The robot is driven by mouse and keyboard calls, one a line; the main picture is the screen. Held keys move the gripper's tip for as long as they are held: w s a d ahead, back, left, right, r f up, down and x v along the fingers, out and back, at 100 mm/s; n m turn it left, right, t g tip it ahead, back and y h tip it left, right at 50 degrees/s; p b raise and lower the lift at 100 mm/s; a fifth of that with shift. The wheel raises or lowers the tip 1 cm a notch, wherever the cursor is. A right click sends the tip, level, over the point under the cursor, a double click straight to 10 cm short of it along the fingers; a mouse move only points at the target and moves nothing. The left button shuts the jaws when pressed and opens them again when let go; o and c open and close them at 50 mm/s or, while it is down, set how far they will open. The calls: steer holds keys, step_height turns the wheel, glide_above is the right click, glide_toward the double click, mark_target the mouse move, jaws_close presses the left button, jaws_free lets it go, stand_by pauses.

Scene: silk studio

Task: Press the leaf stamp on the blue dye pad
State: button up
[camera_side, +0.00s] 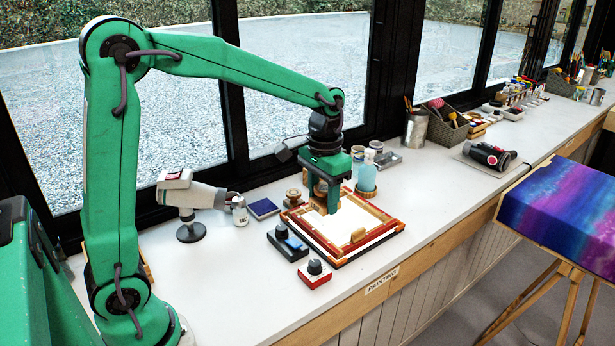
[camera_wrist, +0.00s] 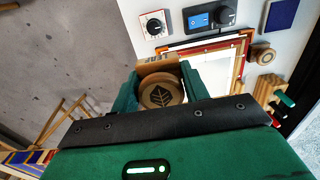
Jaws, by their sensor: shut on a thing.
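My gripper (camera_side: 329,200) is above the red-and-wood frame in the side view. In the wrist view my gripper (camera_wrist: 158,88) is shut on the leaf stamp (camera_wrist: 160,95), a round wooden piece with a dark leaf mark on its top, between both green fingers. In the side view the stamp is mostly hidden by the fingers. The blue dye pad (camera_side: 263,208) lies flat on the counter, left of the frame and apart from my gripper. It also shows at the top right of the wrist view (camera_wrist: 282,17).
The frame (camera_side: 378,246) with a white sheet lies under my gripper.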

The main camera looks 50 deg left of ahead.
steer(key=shift+w+a+f, duration=0.25)
steer(key=shift+a, duration=0.35)
steer(key=w+a+f+n, duration=0.2)
steer(key=a, duration=0.4)
steer(key=w+a+f+n, duration=0.1)
steer(key=a+f+n, duration=0.15)
steer(key=a, duration=0.35)
steer(key=n, duration=0.5)
glide_above(262, 208)
steer(key=shift+m, duration=0.25)
steer(key=f, duration=0.7)
steer(key=shift+w+a+f, duration=0.15)
steer(key=shift+a+f, duration=0.05)
steer(key=shift+f, duration=0.05)
steer(key=shift+f, duration=0.2)
steer(key=shift+f, duration=1.85)
steer(key=shift+f, duration=0.5)
steer(key=shift+d+f, duration=0.1)
steer(key=shift+f, duration=0.15)
